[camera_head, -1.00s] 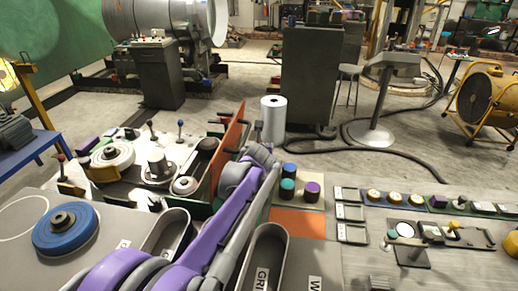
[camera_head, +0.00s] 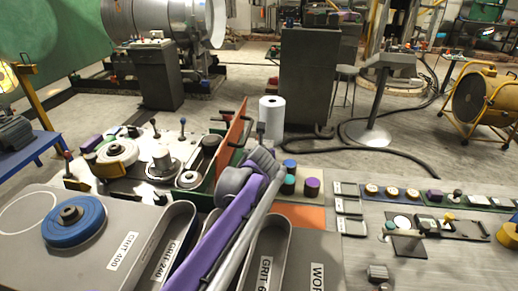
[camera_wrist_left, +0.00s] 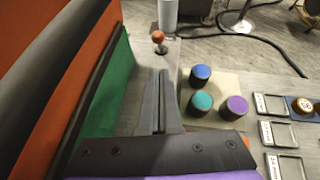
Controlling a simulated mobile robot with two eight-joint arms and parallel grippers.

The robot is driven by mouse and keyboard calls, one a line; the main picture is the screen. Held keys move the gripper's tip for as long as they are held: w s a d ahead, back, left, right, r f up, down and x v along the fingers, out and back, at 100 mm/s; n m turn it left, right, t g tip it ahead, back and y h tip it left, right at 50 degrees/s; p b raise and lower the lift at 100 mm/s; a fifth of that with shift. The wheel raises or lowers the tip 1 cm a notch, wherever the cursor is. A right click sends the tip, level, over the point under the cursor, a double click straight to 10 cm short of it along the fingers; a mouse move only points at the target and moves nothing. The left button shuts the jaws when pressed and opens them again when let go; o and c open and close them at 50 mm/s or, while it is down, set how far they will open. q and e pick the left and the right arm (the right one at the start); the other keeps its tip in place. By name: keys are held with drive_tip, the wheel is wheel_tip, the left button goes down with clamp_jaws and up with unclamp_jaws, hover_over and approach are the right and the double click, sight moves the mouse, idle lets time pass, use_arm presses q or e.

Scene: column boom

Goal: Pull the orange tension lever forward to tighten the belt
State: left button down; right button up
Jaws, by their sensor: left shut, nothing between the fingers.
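The orange ball knob of a short lever (camera_wrist_left: 158,37) stands upright on a grey surface in the left wrist view, just beyond my fingertips. A small gap appears between them. In the head view I cannot make this lever out; my arm may hide it. My left gripper (camera_wrist_left: 163,75) has its two grey fingers together and empty, pointing toward the knob. In the head view my purple left arm reaches up from the bottom, its gripper end (camera_head: 262,130) beside the orange panel (camera_head: 232,140). I cannot clearly identify the belt. My right gripper is not in view.
Blue, teal and purple knobs (camera_wrist_left: 203,103) stand close right of my left gripper. The orange panel with green inside (camera_wrist_left: 110,85) rises close on its left. A white roll (camera_head: 272,116) stands beyond. Wheels (camera_head: 118,158) and levers fill the machine at left.

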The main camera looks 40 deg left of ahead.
use_arm(q)
drive_tip(key=v, duration=0.4)
drive_tip(key=shift+d+r, duration=0.15)
drive_tip(key=shift+r, duration=0.15)
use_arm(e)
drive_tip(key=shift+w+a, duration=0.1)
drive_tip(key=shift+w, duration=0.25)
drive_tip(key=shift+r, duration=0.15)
